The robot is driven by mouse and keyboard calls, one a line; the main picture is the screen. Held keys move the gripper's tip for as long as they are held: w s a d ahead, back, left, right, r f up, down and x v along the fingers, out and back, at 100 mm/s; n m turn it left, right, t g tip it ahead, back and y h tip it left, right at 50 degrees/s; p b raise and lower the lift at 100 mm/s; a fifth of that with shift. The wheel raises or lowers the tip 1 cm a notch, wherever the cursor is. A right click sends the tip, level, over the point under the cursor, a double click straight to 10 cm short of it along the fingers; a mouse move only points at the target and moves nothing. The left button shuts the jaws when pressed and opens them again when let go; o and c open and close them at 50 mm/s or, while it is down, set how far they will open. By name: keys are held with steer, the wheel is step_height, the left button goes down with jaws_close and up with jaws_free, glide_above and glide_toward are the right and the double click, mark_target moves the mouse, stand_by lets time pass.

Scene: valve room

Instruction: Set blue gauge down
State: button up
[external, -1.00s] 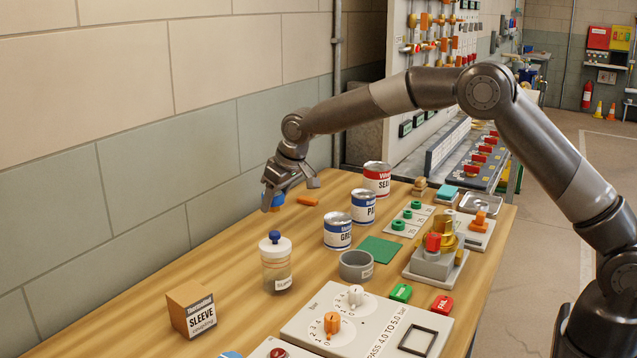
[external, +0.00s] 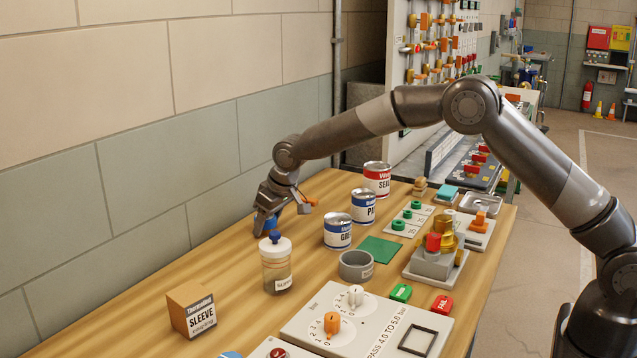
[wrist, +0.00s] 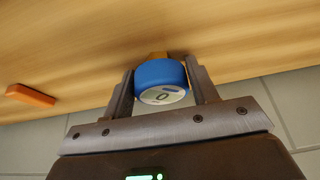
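The blue gauge (wrist: 161,75) has a round blue rim and a pale dial face. It sits between the two fingers of my gripper (wrist: 161,88), which look shut on its sides in the wrist view. A small yellow-brown part shows just beyond it, against the table. In the external view, my gripper (external: 268,224) points down at the wall side of the table, and the gauge (external: 272,224) shows as a blue patch, mostly hidden by the fingers. It is low, at or just above the wood; I cannot tell whether it touches.
An orange block (wrist: 30,95) lies on the table (external: 225,265) beside my gripper. A jar with a blue knob (external: 276,268) stands nearby in front, and several cans, including the blue-labelled one (external: 338,232), stand to the right. Bare wood lies left of the jar.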

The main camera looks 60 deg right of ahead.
steer(key=o, duration=0.4)
steer(key=shift+c, duration=0.2)
steer(key=v, duration=1.2)
steer(key=s+d+r, duration=0.1)
steer(key=s+r, duration=0.6)
steer(key=s, duration=0.4)
steer(key=s+d+r, duration=0.1)
steer(key=s+r, duration=0.6)
steer(key=s, duration=0.5)
steer(key=s+d+f, duration=0.1)
steer(key=s+f, duration=0.1)
steer(key=s, duration=1.1)
steer(key=s+d+f+t, duration=0.1)
steer(key=s+f, duration=0.1)
steer(key=s, duration=1.2)
steer(key=shift+s+f, duration=0.25)
steer(key=shift+f, duration=0.05)
